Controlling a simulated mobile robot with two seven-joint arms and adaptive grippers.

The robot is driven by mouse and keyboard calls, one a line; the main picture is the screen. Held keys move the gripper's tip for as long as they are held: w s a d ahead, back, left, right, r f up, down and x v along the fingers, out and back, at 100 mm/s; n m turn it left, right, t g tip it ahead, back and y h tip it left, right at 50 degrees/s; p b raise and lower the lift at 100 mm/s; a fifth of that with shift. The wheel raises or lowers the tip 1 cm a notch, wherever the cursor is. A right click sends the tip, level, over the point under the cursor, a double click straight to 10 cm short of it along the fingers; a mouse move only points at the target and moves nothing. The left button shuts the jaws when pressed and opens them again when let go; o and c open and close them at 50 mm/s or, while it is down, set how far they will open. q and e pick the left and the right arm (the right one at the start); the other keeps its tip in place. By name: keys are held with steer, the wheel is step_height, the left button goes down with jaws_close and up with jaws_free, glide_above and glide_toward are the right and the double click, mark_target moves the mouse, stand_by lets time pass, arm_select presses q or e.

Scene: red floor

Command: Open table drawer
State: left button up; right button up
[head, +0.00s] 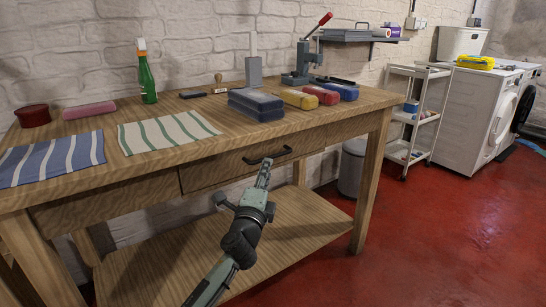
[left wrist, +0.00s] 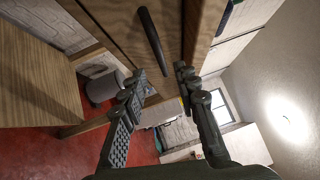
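The wooden table (head: 100,157) has a drawer (head: 215,174) under its top, and the drawer front looks flush with the frame. A black bar handle (head: 268,155) sits on the drawer front. My left gripper (head: 264,170) is just in front of the handle, below it in the head view. In the left wrist view, my left gripper (left wrist: 160,72) has its two fingers apart, with nothing between them. The handle (left wrist: 152,38) shows beyond the fingertips, roughly in line with the gap. Contact with the handle cannot be told. My right gripper is not in view.
On the tabletop are a green bottle (head: 147,80), striped cloths (head: 167,131), blue cases (head: 256,105) and a red-handled press (head: 303,66). A lower shelf (head: 285,225) is under the drawer. A grey bin (head: 352,170) stands behind the right leg. Red floor is free at right.

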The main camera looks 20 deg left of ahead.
arm_select(q)
steer(key=shift+w+a+r, duration=0.15)
steer(key=shift+w+r, duration=0.05)
steer(key=shift+w, duration=0.95)
steer(key=shift+w+a+r, duration=0.15)
steer(key=shift+w, duration=0.95)
steer(key=shift+w+a+r, duration=0.15)
steer(key=shift+w+r, duration=0.05)
steer(key=shift+w, duration=0.95)
steer(key=shift+c, duration=0.2)
jaws_close()
